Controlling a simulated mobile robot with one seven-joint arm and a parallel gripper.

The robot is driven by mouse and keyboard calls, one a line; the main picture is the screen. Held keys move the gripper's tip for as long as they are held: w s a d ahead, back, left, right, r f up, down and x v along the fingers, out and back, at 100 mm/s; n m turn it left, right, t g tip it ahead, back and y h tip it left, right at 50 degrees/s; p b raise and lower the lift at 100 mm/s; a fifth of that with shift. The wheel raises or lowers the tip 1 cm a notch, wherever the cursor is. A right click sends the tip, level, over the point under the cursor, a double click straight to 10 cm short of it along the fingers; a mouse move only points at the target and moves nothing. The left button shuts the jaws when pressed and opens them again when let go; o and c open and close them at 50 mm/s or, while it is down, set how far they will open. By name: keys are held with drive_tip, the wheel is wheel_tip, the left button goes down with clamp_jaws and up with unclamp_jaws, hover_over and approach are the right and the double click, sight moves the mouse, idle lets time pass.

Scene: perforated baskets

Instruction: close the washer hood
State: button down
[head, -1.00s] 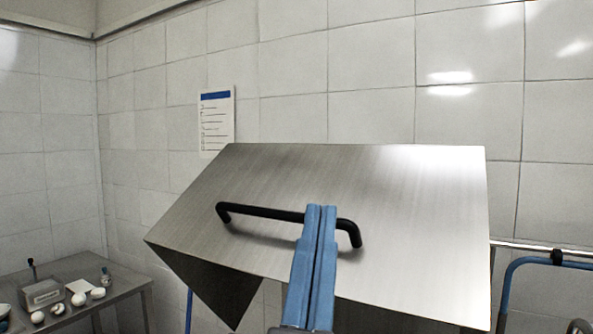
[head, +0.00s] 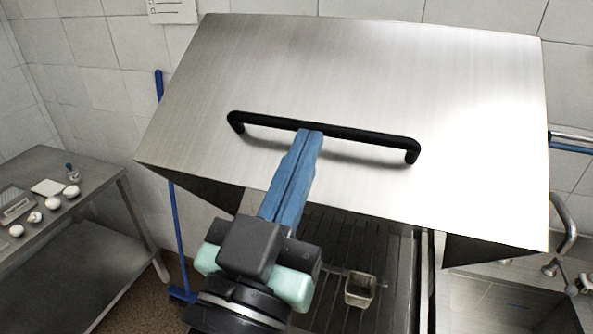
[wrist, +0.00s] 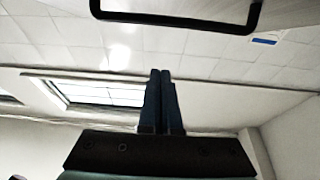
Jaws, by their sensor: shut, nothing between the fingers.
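The washer hood (head: 400,75) is a brushed steel box, raised and tilted, with an open gap beneath its lower edge. Its black bar handle (head: 350,133) runs across the front face, and the handle also shows at the top of the wrist view (wrist: 175,20). My gripper (head: 311,135) has its two blue fingers pressed together, with nothing between them. In the head view the fingertips overlap the handle's lower edge near its middle; whether they touch it I cannot tell. In the wrist view the fingertips (wrist: 160,72) appear apart from the handle.
Below the hood is a dark ribbed rack bed (head: 345,245) with a small metal container (head: 360,289). A steel table (head: 50,215) with several small white items stands at left. A blue-handled broom (head: 176,225) leans between. Blue and steel pipes (head: 572,145) are at right.

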wheel_tip(320, 180, up, 3)
drive_tip(key=p, duration=0.4)
hover_over(318, 185)
wheel_tip(318, 185, down, 3)
drive_tip(key=b, duration=0.3)
drive_tip(key=shift+w+f, duration=0.1)
drive_tip(key=shift+f, duration=0.05)
drive_tip(key=shift+f+b, duration=0.3)
drive_tip(key=shift+f, duration=0.1)
drive_tip(key=shift+f, duration=0.1)
